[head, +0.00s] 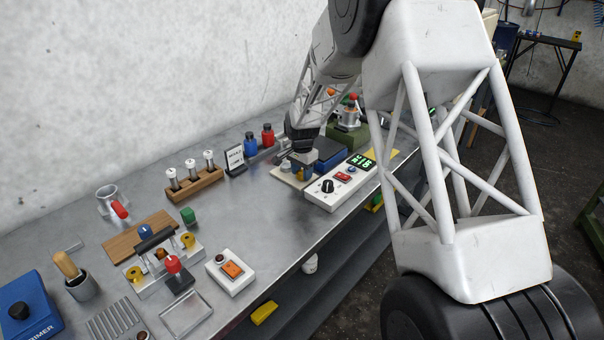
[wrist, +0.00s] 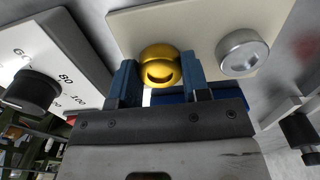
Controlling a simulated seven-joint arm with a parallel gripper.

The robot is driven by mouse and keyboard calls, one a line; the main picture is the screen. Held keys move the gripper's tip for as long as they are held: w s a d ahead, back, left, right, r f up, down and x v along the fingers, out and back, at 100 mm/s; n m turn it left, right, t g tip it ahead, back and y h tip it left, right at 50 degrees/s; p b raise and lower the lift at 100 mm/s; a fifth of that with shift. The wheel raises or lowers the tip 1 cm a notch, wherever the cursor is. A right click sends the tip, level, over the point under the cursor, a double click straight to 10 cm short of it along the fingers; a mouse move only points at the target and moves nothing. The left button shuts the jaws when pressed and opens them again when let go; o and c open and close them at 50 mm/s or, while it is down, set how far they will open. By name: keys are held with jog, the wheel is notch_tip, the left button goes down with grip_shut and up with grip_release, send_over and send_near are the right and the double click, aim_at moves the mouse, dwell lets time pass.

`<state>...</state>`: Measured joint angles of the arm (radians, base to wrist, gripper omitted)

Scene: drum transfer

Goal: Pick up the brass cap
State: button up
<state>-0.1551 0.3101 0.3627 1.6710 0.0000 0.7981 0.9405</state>
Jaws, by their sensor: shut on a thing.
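The brass cap (wrist: 160,64) is a round, shiny gold piece with a dark curved mark, seen in the wrist view. My gripper (wrist: 159,75) has its two blue fingers on either side of the cap and is shut on it. The cap is in front of a cream plate (wrist: 190,22); I cannot tell whether it still touches the plate. In the head view my gripper (head: 301,160) is low over the same plate at the back of the bench, and the cap is too small there to make out clearly.
A silver round knob or cap (wrist: 242,53) sits on the plate to the right. A white control box with a black dial (head: 328,186) stands close by. Red and blue bottles (head: 258,139) and a wooden rack of silver-topped vials (head: 194,180) stand left. The bench middle (head: 265,220) is clear.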

jog(key=shift+r, duration=0.75)
jog(key=shift+s+r, duration=0.15)
jog(key=shift+r, duration=0.8)
jog(key=s, duration=0.5)
jog(key=s+d+r, duration=0.1)
jog(key=s, duration=0.4)
jog(key=s+d, duration=0.1)
jog(key=s, duration=0.4)
jog(key=shift+s+d+r, duration=0.15)
jog(key=shift+s+d, duration=0.05)
jog(key=shift+s, duration=0.05)
